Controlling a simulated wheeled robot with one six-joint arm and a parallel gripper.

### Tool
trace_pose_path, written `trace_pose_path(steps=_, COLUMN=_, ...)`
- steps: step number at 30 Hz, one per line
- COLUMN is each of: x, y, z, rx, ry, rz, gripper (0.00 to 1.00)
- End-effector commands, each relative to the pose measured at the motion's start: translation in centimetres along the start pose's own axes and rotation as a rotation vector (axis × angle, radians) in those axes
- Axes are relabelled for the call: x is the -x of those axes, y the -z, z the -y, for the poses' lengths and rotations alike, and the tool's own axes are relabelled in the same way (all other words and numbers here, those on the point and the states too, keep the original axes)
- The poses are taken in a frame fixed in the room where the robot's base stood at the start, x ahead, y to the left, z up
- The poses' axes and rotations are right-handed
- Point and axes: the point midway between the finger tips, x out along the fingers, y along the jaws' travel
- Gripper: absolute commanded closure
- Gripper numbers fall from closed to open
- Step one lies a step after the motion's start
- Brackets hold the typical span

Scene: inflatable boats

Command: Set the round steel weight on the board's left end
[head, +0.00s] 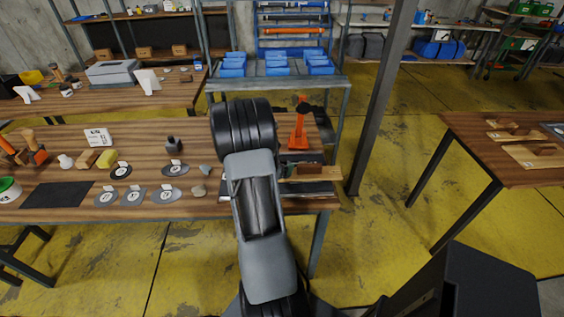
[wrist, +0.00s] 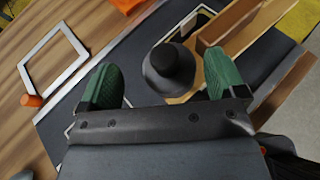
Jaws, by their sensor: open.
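The round steel weight (wrist: 168,76), dark grey with a black knob on top, stands upright between my fingers in the wrist view. My gripper (wrist: 160,80) is open, with one green fingertip on each side of the weight and a visible gap on the left. Pale wood shows beside and partly under the weight; I cannot tell whether it rests on it. A brown wooden piece (wrist: 228,27) lies just right of the weight. In the head view, a wooden board-like piece (head: 312,172) lies on the table right of my arm. My arm hides the weight and gripper there.
In the wrist view, a light square frame (wrist: 50,62) and an orange piece (wrist: 31,100) lie left of the dark mat (wrist: 127,50). In the head view, an orange stand (head: 298,132) is behind the board. Several labelled discs lie on the table's left.

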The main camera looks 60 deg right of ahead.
Motion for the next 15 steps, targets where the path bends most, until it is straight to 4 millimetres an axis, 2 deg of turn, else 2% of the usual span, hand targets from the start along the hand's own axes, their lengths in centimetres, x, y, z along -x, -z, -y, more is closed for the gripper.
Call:
trace_pose_path(steps=1, x=1.2, y=0.1, z=-0.2, rx=0.000, ry=-0.006, rz=0.001, gripper=0.10)
trace_pose_path(steps=6, x=4.7, y=0.1, z=-0.1, rx=0.000, ry=-0.006, rz=0.002, gripper=0.10)
trace_pose_path(steps=15, x=8.7, y=0.1, z=-0.1, rx=-0.001, ry=-0.003, rz=0.001, gripper=0.10)
